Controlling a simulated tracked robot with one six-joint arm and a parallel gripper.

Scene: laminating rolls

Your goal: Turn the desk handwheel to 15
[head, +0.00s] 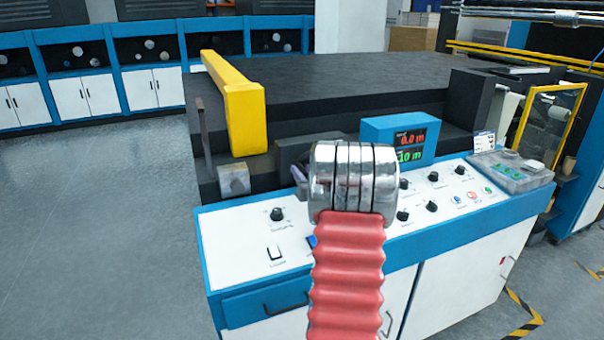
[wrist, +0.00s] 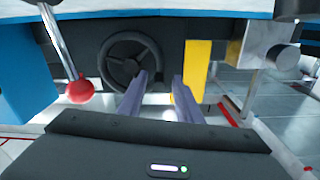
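The dark handwheel (wrist: 112,70), round with spokes, shows in the wrist view left of centre, on a dark panel. My gripper (wrist: 160,77) is open, with two grey-purple fingers and nothing between them. The left finger's tip overlaps the wheel's lower right rim in the picture; I cannot tell whether it touches. In the head view my arm hides the wheel and most of the gripper. The blue display box (head: 378,131) on the white desk (head: 240,237) reads 0.0 m in red and 10 m in green.
A red ball-ended lever (wrist: 80,90) stands left of the wheel in the wrist view. A yellow bar (head: 246,118) rises behind the desk, beside a dark machine bed (head: 340,75). Knobs and buttons cover the desk top, with a grey tray (head: 512,174) at right. Open floor lies left.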

